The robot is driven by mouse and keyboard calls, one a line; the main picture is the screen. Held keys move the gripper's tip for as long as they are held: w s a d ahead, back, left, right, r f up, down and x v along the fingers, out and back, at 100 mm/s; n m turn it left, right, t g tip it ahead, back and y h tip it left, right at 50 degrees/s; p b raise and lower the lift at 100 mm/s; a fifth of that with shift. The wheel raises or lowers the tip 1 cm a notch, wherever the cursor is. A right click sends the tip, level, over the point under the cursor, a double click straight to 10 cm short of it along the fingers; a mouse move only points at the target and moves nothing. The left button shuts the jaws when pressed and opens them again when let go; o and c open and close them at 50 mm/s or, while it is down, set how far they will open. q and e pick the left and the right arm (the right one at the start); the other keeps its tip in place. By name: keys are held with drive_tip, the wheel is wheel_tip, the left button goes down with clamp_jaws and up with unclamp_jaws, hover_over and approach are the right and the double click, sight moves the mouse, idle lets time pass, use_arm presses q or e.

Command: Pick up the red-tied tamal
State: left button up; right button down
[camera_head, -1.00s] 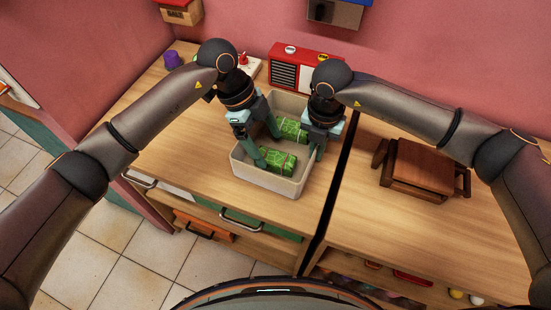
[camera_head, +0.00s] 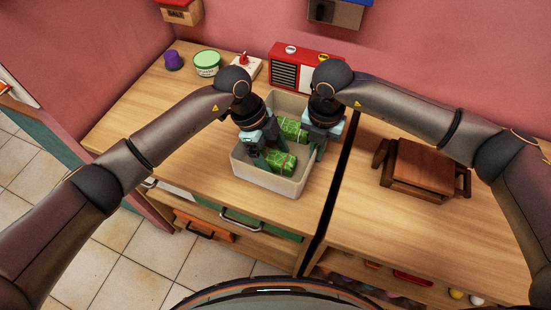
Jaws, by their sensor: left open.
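Two green leaf-wrapped tamales lie in a pale rectangular bin (camera_head: 262,181) on the counter. The nearer tamal (camera_head: 281,163) is in the front half, and the farther tamal (camera_head: 291,130) is behind it. Their ties are too small to tell which is red. My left gripper (camera_head: 266,160) is open and reaches down into the bin at the left end of the nearer tamal, partly covering it. My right gripper (camera_head: 315,155) is at the bin's right side, its fingers pointing down; its jaw opening is unclear.
A red and white radio-like box (camera_head: 300,67), a green tub (camera_head: 207,63) and a purple cup (camera_head: 173,60) stand at the back. A small wooden stool-like piece (camera_head: 420,168) is on the right counter. A dark gap (camera_head: 330,205) divides the counters. The front left counter is clear.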

use_arm(q)
drive_tip(key=shift+f, duration=0.1)
clamp_jaws()
idle(0.6)
